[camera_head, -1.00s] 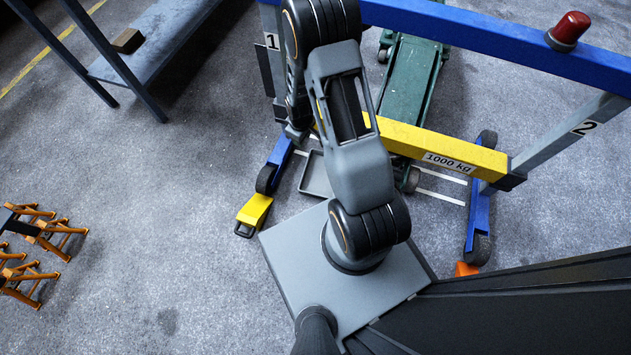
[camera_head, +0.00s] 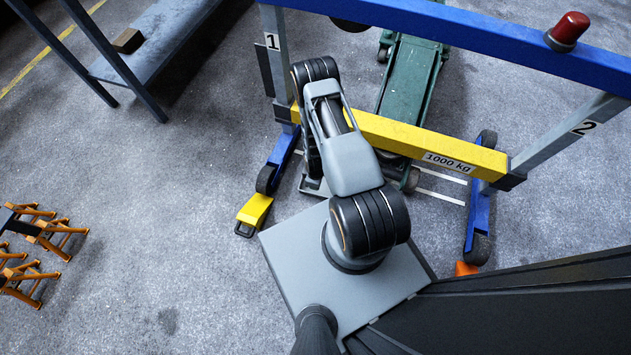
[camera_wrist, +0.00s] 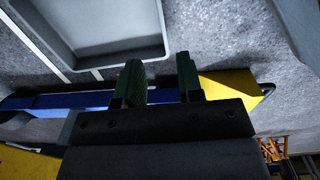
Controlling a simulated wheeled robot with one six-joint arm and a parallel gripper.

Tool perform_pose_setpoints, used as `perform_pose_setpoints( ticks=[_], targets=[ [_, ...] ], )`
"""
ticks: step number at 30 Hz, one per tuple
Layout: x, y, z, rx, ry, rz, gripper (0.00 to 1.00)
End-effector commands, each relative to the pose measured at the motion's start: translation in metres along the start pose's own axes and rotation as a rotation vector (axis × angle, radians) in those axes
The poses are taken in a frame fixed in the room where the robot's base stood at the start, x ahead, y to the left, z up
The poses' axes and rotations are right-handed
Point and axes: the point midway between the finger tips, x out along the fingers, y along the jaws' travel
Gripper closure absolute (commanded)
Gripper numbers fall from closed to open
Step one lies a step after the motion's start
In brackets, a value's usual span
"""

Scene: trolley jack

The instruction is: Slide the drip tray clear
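The drip tray (camera_wrist: 128,52) is a shallow grey tray with a raised rim, lying on the floor. It fills the upper left of the wrist view.
A blue frame with a yellow crossbar (camera_head: 440,147) marked 1000 kg stands over the area. A green trolley jack (camera_head: 409,80) is behind the crossbar.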

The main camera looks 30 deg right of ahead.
Motion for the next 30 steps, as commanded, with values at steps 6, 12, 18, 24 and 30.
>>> perform_pose_setpoints(
  ticks=[6,12,18,24,30],
  targets=[
    [0.013,0.0,0.0,0.001,-0.001,-0.001,0.66],
    [0.048,-0.001,0.0,0.001,-0.002,-0.002,0.66],
    [0.084,-0.001,0.001,0.001,-0.002,-0.003,0.66],
    [0.113,-0.001,0.001,0.001,-0.002,-0.003,0.66],
    [0.131,-0.001,0.001,0.001,-0.003,-0.003,0.66]
  ],
)
